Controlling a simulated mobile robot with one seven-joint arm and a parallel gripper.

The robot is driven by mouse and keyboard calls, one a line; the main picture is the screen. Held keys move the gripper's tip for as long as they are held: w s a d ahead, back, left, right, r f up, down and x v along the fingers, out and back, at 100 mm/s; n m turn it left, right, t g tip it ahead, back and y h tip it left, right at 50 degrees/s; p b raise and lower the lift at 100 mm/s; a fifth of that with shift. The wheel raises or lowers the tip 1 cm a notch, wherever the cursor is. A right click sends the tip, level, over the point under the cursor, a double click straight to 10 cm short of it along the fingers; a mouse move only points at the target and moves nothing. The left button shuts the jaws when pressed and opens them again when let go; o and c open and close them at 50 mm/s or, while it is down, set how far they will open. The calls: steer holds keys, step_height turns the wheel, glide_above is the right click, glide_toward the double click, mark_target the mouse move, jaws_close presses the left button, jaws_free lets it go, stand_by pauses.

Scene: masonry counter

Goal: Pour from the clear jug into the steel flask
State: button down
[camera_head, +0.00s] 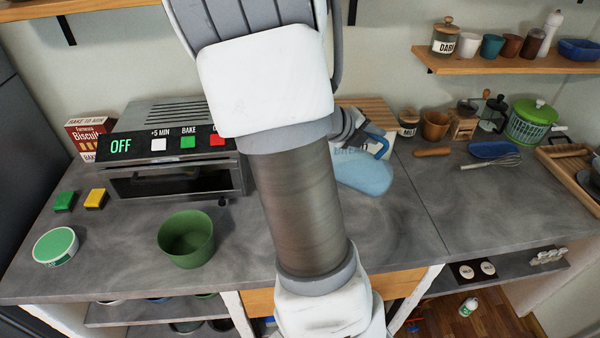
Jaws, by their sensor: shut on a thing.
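The clear jug (363,174), see-through with a blue tint and a blue handle, shows just right of my arm in the head view. It appears tilted over the counter, and my arm hides its left part. My gripper (356,134) is at the jug's upper part, mostly hidden behind my arm; it is shut on the jug. I cannot make out the steel flask; my arm covers the middle of the counter. Whether anything flows from the jug cannot be told.
A toaster oven (175,155) stands left at the back. A green bowl (186,239) and a green-lidded tub (56,246) are front left. A wooden board (366,108), jars and a salad spinner (530,123) stand back right.

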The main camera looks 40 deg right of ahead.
steer(key=shift+w+a+r+n+g+h+b, duration=0.15)
steer(key=shift+w+a+r+h+b, duration=0.25)
steer(key=shift+r, duration=0.3)
steer(key=shift+w+a+r+n+g+h+b, duration=0.1)
steer(key=shift+a+r+g+h+b, duration=0.1)
steer(key=shift+a+r+h, duration=0.35)
steer(key=shift+w+a+r+n+g+h+b, duration=0.15)
steer(key=shift+w+a+r+h+b, duration=0.15)
steer(key=shift+r, duration=0.55)
stand_by(5.9)
